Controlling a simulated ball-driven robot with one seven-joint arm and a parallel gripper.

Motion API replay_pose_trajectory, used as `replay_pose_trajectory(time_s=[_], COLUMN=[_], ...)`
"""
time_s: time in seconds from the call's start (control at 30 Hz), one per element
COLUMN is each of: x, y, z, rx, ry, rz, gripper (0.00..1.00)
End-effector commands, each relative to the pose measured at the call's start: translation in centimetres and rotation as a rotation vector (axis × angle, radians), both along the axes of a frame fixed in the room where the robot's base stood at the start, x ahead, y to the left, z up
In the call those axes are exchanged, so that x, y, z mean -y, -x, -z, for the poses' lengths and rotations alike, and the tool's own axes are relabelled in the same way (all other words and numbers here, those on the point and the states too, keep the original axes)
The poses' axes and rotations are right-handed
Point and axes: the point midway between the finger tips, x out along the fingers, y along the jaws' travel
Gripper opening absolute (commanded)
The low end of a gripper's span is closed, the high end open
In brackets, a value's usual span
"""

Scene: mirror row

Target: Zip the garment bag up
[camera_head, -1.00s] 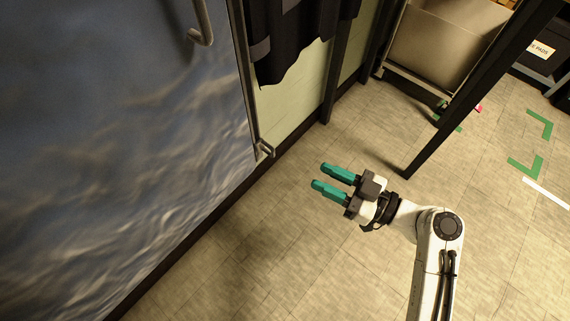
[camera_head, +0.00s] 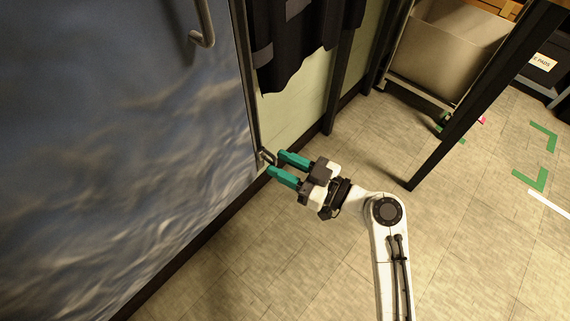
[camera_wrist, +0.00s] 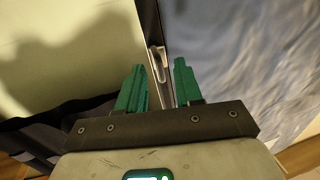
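A large blue-grey panel with a blurred, wavy surface (camera_head: 120,150) fills the left; I cannot tell for sure that it is the garment bag. A small metal pull (camera_head: 265,157) sits low on its right edge, at a dark upright strip. My gripper (camera_head: 276,162) has two green fingers, open and empty, with the tips close to the pull.
A curved metal handle (camera_head: 204,28) is higher on the panel. Dark cloth (camera_head: 290,50) hangs behind, before a pale wall (camera_head: 290,110). A black post (camera_head: 470,110) and a grey bin (camera_head: 450,45) stand right. The floor (camera_head: 290,260) below the gripper is clear.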

Motion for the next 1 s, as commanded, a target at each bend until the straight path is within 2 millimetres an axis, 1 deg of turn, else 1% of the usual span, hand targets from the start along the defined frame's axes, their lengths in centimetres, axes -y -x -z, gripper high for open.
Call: replay_pose_trajectory(time_s=[0.17, 0.5, 0.53, 1.0], x=[0.00, 0.00, 0.00, -0.02], y=[0.01, 0.04, 0.04, 0.06], z=[0.00, 0.01, 0.01, 0.02], rx=[0.000, -0.001, -0.001, -0.002], ry=[0.000, 0.000, 0.000, -0.001], rz=[0.000, -0.001, -0.001, -0.002], gripper=[0.34, 0.02, 0.00, 0.00])
